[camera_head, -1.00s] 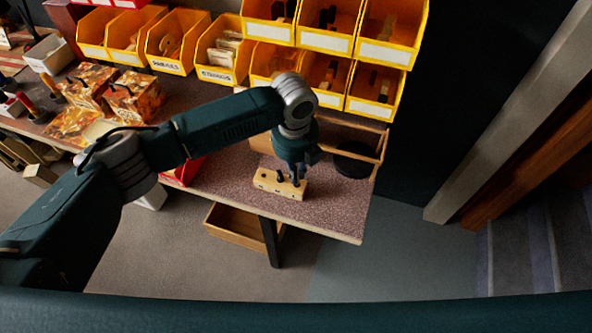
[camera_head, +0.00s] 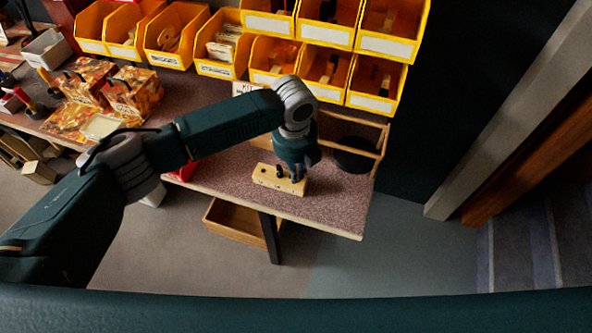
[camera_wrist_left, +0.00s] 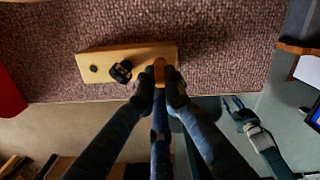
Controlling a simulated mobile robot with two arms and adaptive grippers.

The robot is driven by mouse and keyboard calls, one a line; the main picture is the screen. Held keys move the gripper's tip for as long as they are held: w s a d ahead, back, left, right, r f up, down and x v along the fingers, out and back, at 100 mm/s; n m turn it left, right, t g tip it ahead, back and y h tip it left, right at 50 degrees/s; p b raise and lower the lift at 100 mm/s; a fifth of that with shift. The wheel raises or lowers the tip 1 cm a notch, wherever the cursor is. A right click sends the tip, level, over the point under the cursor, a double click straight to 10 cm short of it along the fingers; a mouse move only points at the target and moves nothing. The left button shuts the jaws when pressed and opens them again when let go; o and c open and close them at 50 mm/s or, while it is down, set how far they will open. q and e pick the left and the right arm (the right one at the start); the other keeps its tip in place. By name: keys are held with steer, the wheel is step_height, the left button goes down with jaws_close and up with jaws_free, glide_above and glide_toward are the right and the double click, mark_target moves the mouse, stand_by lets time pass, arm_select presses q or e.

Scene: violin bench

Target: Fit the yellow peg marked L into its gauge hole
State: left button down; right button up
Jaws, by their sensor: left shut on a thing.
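The wooden gauge block (camera_head: 265,178) lies near the front edge of the bench. It also shows in the left wrist view (camera_wrist_left: 140,54), with a dark open hole (camera_wrist_left: 94,68) near its left end and a black piece (camera_wrist_left: 121,71) in or on it. My left gripper (camera_wrist_left: 162,88) is shut on a small orange-yellow peg (camera_wrist_left: 160,72) at the block's right part. No L mark is readable. I cannot tell whether the peg's lower end is in a hole. In the left wrist view a dark arm end, likely my right gripper (camera_wrist_left: 235,106), hangs away from the bench.
Behind the block stands a wooden rack (camera_head: 365,136) with a black round thing (camera_head: 355,157). Yellow bins (camera_head: 385,40) rise above it. A red thing (camera_head: 184,172) sits to the left. The speckled bench top (camera_head: 335,200) is clear to the block's right, up to its edge.

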arm_select(q)
steer(key=shift+f, duration=0.6)
steer(key=c, duration=1.8)
jaws_free()
steer(key=shift+o, duration=0.2)
step_height(320, 180, up, 12)
steer(key=shift+s, duration=0.3)
steer(key=shift+a, duration=0.1)
